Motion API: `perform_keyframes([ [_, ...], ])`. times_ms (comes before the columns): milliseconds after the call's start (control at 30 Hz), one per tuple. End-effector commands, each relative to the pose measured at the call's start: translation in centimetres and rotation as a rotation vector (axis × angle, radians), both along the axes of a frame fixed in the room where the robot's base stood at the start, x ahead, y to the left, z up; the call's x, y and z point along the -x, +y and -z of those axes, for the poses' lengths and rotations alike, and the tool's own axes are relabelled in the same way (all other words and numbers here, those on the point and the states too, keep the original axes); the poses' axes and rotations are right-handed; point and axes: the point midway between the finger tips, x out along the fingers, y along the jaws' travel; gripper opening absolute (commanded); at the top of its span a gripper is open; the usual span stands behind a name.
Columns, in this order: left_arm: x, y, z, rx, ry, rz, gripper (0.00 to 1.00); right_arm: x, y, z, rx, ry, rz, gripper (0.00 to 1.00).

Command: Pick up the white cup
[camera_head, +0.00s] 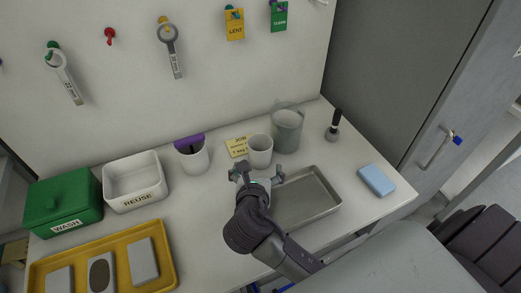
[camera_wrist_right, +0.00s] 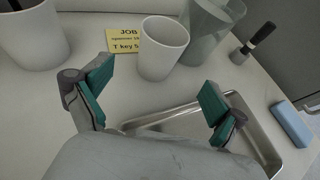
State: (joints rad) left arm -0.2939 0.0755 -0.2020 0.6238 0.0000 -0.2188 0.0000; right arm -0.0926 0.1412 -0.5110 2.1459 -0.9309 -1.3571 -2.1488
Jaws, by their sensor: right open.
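The white cup (camera_head: 260,150) stands upright on the worktop, in front of a clear jug and beside a yellow job card. In the right wrist view the white cup (camera_wrist_right: 163,48) is beyond the fingertips, between them in the picture. My right gripper (camera_head: 260,172) is open and empty just in front of the cup. Its two fingers with green pads also show in the right wrist view (camera_wrist_right: 155,90), spread wide apart with nothing between them. A second white cup-like container (camera_head: 192,155) with a purple piece in it stands further left. My left gripper is not in view.
A metal tray (camera_head: 325,207) lies right of my right gripper. The jug (camera_head: 288,130) stands close behind the cup. The yellow job card (camera_head: 238,147) is at its left. A white REUSE bin (camera_head: 107,180), green WASH box (camera_head: 62,222) and yellow tray (camera_head: 172,270) are left; a blue block (camera_head: 376,180) is right.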

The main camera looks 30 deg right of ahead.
Motion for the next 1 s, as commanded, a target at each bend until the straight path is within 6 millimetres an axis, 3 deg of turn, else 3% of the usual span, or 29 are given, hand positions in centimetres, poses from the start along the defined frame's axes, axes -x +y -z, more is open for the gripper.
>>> perform_keyframes([
  [200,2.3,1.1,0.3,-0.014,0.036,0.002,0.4,-3.1,-2.0,1.5,0.001,0.0,0.002,0.96],
  [467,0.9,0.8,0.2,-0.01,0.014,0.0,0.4,-4.7,-3.0,2.2,0.0,0.0,0.002,0.96],
  [600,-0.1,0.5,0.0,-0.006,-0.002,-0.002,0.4,-6.5,-4.1,2.8,0.0,0.0,0.002,0.96],
  [800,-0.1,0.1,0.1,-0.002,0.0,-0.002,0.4,-8.1,-5.0,3.7,-0.001,0.001,0.001,0.96],
  [1000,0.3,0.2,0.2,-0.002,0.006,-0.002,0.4,-8.2,-5.1,3.7,-0.001,0.0,0.0,0.96],
])
